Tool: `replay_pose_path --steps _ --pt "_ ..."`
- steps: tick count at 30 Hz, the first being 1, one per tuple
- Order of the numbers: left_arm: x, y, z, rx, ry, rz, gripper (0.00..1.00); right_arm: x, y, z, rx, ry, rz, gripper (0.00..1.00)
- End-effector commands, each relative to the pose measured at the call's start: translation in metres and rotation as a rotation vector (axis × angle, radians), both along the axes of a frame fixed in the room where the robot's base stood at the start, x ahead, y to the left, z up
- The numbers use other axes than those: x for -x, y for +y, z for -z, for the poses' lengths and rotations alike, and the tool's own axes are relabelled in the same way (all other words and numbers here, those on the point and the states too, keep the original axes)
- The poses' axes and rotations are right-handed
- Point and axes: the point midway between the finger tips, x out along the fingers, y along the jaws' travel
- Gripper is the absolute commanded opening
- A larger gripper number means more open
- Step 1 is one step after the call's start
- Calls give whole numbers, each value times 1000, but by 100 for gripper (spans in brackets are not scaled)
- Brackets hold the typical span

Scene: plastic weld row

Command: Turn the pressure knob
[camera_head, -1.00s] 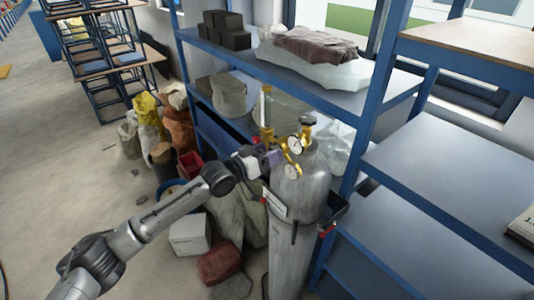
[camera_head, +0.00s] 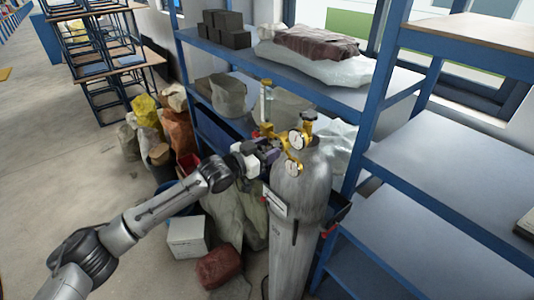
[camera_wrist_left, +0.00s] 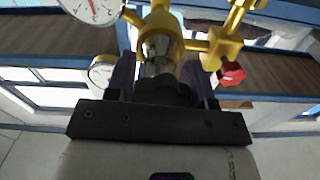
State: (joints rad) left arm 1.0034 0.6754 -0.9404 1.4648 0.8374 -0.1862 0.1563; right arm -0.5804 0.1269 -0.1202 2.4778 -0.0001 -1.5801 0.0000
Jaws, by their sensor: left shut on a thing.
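A brass pressure regulator (camera_head: 284,139) with two round white gauges (camera_head: 296,138) sits on top of a grey gas cylinder (camera_head: 300,195). It also shows in the left wrist view (camera_wrist_left: 160,22), with a gauge at the upper left. My left gripper (camera_head: 270,148) reaches the regulator from the left. In the left wrist view my left gripper (camera_wrist_left: 160,74) is shut with its fingers on either side of the pressure knob (camera_wrist_left: 159,66), a dark and metallic part under the brass body. The knob is partly hidden by the fingers. My right gripper is not in view.
A small red knob (camera_wrist_left: 232,75) sits on the brass fitting right of the fingers. A blue shelf (camera_head: 300,75) with bags stands behind the cylinder. Sacks (camera_head: 178,130) and a white box (camera_head: 188,237) lie on the floor to the left.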

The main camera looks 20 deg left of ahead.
Motion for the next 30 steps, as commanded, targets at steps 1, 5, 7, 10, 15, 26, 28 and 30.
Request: replay_pose_path --steps 1,5,7,10,15,26,28,30 --pt "0 0 0 -6 -3 0 25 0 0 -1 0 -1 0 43" --pt "0 0 0 -6 -2 0 25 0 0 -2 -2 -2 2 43" --pt "0 0 0 -5 -1 0 25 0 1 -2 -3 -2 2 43" --pt "0 0 0 -4 0 0 56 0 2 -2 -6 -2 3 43" --pt "0 0 0 -3 -1 0 72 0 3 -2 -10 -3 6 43" --pt "5 4 2 -3 1 -1 73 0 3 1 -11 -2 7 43" --pt "12 9 2 -2 0 -1 73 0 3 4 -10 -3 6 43" --pt "21 14 4 -5 0 -1 73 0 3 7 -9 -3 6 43"
